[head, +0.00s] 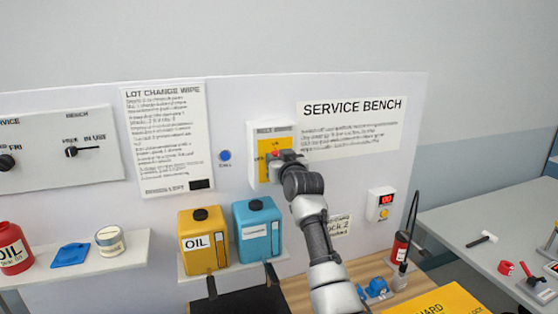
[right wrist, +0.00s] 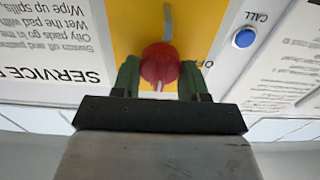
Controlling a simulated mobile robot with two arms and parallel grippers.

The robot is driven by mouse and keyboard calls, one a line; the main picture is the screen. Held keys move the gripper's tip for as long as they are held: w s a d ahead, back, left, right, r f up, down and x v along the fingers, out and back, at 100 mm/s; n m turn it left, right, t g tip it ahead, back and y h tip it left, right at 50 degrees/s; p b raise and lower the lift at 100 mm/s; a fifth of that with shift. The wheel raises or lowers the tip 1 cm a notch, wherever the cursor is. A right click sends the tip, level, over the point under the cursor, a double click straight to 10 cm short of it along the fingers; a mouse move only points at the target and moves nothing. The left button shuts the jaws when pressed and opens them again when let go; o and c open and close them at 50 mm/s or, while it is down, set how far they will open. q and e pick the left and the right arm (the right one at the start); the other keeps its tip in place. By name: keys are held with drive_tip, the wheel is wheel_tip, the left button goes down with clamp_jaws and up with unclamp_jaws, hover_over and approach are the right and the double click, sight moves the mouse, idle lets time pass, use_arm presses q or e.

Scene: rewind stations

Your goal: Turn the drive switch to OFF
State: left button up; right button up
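The drive switch is a red knob (right wrist: 160,64) on a yellow plate (head: 263,171) in a white wall box; in the head view the knob is mostly behind my right gripper (head: 283,156). In the upside-down right wrist view, the two green fingers (right wrist: 160,80) press on both sides of the knob. A pale mark on the knob points toward the gripper palm, which is upward on the wall. OFF is lettered at the plate's left in the head view, and ON seems to be above.
A blue CALL button (head: 225,155) is left of the switch box. A yellow oil can (head: 203,254) and a blue can (head: 258,246) stand on a shelf below.

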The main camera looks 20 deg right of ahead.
drive_tip(key=shift+c, duration=1)
drive_tip(key=shift+n, duration=0.3)
drive_tip(key=shift+f+n+b, duration=0.1)
drive_tip(key=shift+n+b, duration=0.35)
drive_tip(key=shift+n, duration=0.45)
drive_tip(key=n, duration=0.3)
drive_tip(key=shift+n, duration=0.3)
drive_tip(key=n, duration=0.6)
drive_tip(key=shift+a+p, duration=0.1)
drive_tip(key=shift+p, duration=0.3)
drive_tip(key=n, duration=0.5)
drive_tip(key=shift+f+n, duration=0.15)
drive_tip(key=shift+n, duration=0.25)
drive_tip(key=shift+a, duration=0.1)
